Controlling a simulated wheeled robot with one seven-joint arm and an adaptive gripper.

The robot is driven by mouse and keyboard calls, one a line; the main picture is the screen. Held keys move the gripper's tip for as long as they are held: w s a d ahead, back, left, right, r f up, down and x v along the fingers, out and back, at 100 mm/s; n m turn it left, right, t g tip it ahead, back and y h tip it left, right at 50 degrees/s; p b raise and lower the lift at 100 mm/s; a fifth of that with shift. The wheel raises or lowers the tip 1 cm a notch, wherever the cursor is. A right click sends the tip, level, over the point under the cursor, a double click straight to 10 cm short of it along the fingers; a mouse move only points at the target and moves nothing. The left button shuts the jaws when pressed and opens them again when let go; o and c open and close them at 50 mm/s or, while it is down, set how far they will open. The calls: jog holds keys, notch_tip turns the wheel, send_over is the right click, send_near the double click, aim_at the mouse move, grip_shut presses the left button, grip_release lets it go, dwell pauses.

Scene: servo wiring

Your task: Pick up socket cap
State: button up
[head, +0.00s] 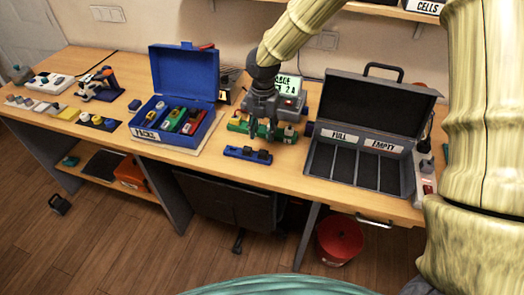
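My gripper (263,130) points down over the middle of the workbench. Its grey fingers look spread apart, with nothing clearly held between them. A green part (240,127) lies on the bench behind and beside the fingers, partly hidden by them. A blue strip with dark pieces on it (247,154) lies in front of the gripper, nearer the bench's front edge. No piece can be told for sure as the socket cap at this size. A grey device with a lit green screen (287,85) stands just behind the gripper.
An open blue box (185,85) with coloured parts stands left. An open grey case (372,105) with compartments labelled FULL and EMPTY stands right. Small parts (62,112) line the left of the bench (225,172). The front strip before the gripper is mostly clear.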

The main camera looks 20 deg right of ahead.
aim_at(264, 150)
jog(key=shift+f, duration=1.5)
jog(key=shift+s+d+f+p, duration=0.15)
jog(key=shift+f+p, duration=0.55)
jog(key=shift+p, duration=0.15)
jog(key=shift+d+f+p, duration=0.1)
jog(key=shift+f+p, duration=0.45)
jog(key=shift+f, duration=1.35)
jog(key=c, duration=0.6)
